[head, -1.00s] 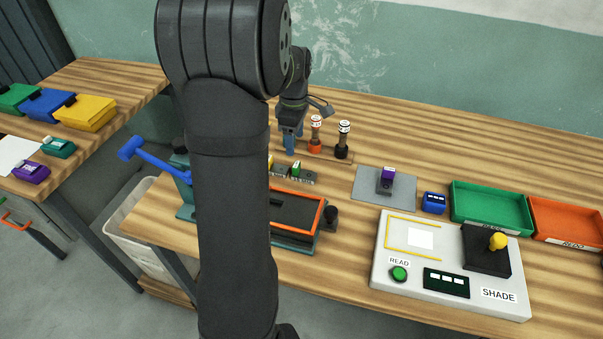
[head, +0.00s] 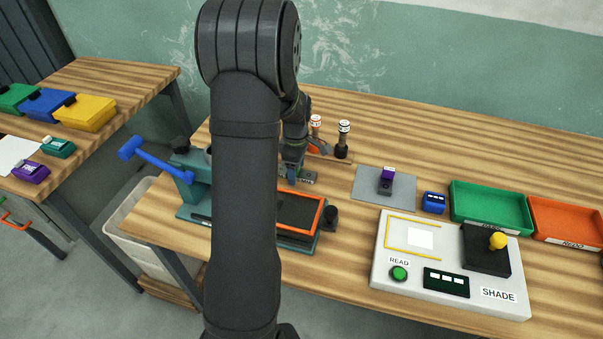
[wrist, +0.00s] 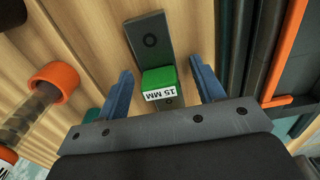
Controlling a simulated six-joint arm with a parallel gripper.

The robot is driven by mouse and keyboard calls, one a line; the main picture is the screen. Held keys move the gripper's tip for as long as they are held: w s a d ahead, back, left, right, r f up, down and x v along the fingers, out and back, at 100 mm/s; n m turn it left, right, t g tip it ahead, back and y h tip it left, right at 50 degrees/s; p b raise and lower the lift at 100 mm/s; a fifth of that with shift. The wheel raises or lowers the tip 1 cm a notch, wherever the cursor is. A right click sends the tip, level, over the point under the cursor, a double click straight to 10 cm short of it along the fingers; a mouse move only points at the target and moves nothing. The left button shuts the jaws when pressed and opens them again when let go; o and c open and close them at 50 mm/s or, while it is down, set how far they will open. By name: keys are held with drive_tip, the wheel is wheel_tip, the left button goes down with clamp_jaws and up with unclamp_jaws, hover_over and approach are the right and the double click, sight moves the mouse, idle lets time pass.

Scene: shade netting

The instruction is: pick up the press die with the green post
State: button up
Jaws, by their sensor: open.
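The press die with the green post shows in the wrist view: a dark flat base (wrist: 150,38) with a green block (wrist: 158,80) labelled "15 MM". My gripper (wrist: 160,72) is open, with one blue finger on each side of the green post and gaps on both sides. In the head view my gripper (head: 291,176) is low over the dies, and part of a dark die base (head: 307,178) shows beside it. My arm and gripper hide the green post in that view.
The press (head: 192,210) with its blue lever and orange-rimmed bed (head: 300,207) is close by. A grey mat (head: 365,190) and the SHADE device (head: 450,300) are to the right.

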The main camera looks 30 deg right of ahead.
drive_tip(key=c, duration=1.2)
drive_tip(key=shift+r, duration=0.1)
